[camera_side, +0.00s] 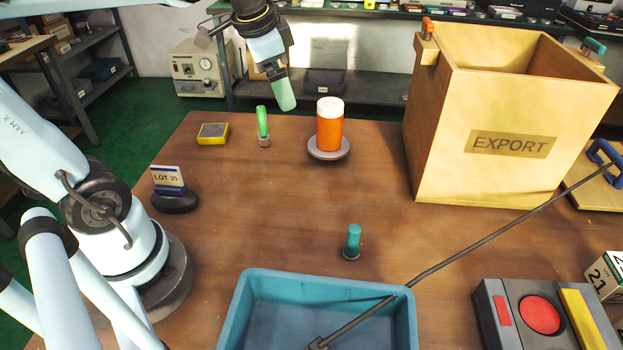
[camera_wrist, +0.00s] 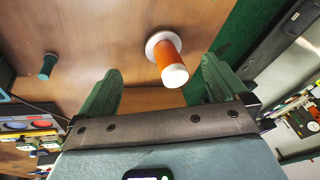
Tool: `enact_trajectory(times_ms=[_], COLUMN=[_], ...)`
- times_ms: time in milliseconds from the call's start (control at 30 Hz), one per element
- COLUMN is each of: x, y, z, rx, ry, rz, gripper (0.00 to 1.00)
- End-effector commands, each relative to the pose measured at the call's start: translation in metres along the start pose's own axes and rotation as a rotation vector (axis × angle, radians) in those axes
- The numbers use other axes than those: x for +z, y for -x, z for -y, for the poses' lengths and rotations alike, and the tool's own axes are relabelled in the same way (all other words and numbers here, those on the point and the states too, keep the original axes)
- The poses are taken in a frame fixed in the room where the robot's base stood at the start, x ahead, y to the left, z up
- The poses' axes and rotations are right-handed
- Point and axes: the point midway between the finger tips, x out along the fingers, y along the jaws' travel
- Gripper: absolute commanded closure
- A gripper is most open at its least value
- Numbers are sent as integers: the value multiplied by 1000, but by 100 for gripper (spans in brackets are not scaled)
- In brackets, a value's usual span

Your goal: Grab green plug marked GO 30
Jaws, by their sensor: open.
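A green plug (camera_side: 262,124) stands upright in a small grey base toward the back of the table; no marking on it is legible. A shorter teal plug (camera_side: 352,241) stands near the blue tray, and a dark teal plug shows in the wrist view (camera_wrist: 48,66). My gripper (camera_side: 286,104) is open and empty, above and slightly right of the green plug in the side view, apart from it. In the wrist view its two green fingers (camera_wrist: 161,66) are spread, with the orange cylinder seen between them. I cannot make out the green plug in the wrist view.
The orange cylinder (camera_side: 330,129) with a white top stands on a grey disc (camera_side: 328,155) right of the green plug. A yellow-grey block (camera_side: 213,133) lies left. A LOT 35 sign (camera_side: 168,179), blue tray (camera_side: 232,310), and EXPORT box (camera_side: 430,140) surround a clear table middle.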

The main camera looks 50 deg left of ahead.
Motion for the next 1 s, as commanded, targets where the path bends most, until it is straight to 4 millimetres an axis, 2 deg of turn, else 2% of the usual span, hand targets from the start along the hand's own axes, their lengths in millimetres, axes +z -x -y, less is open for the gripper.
enact_trajectory(times_ms=[33, 200, 400, 467, 767, 800, 1000], x=[3, 14, 25, 27, 28, 28, 28], y=[-3, -16, -30, -32, -34, -34, -34], z=[-17, -61, -93, -98, -101, -101, -101], rx=[-9, -20, 4, 10, 17, 17, 17], ry=[39, 206, 345, 369, 394, 394, 393], rz=[-37, -170, -278, -295, -311, -310, -309], gripper=[0, 0, 0, 2, 48, 50, 50])
